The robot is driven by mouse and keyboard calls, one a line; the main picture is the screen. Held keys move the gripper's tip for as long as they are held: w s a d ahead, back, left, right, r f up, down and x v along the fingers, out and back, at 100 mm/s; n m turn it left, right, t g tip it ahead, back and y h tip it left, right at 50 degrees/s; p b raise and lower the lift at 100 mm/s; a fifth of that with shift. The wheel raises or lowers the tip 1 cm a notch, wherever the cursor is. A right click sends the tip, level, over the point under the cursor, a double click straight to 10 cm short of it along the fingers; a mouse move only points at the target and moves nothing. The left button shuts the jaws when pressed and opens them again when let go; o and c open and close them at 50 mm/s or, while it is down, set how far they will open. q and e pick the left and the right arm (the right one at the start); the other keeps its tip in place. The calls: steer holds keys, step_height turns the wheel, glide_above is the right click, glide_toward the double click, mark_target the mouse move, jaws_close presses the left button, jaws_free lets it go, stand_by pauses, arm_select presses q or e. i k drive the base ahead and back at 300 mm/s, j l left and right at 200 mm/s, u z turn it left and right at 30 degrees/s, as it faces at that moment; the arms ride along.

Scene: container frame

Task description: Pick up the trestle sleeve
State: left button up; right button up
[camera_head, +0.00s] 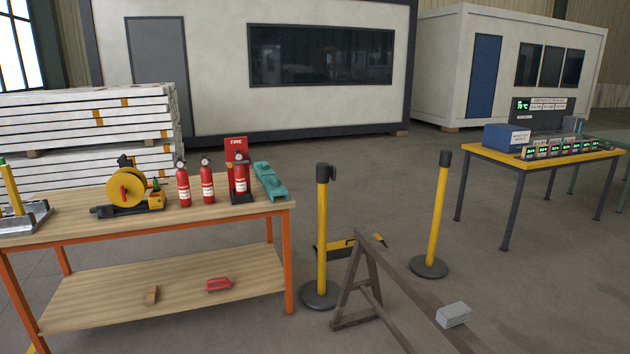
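A brown-grey trestle (400,281) stands on the floor at the lower middle, its beam running towards the bottom right and out of the picture. A small pale grey block-shaped piece (453,315) sits on the trestle's beam near the bottom edge; it looks like the trestle sleeve. I cannot tell whether it wraps around the beam or only rests on top. Neither of my grippers shows in the head view.
Two yellow posts (323,236) (437,215) on round bases stand near the trestle. A yellow-black case-like object (335,249) lies behind it. A workbench (225,225) with fire extinguishers (207,184) is at left, a yellow-topped table (500,159) at right. Floor is clear right of the trestle.

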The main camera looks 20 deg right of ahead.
mark_target(274, 187)
steer(key=i+z, duration=0.15)
steer(key=i, duration=0.9)
steer(key=i+j+z, duration=0.2)
steer(key=i, duration=0.9)
steer(key=i+l+u, duration=0.3)
steer(key=i+l, duration=0.35)
steer(key=i, duration=0.3)
steer(key=i+l+u, duration=0.35)
steer(key=i+l, duration=0.5)
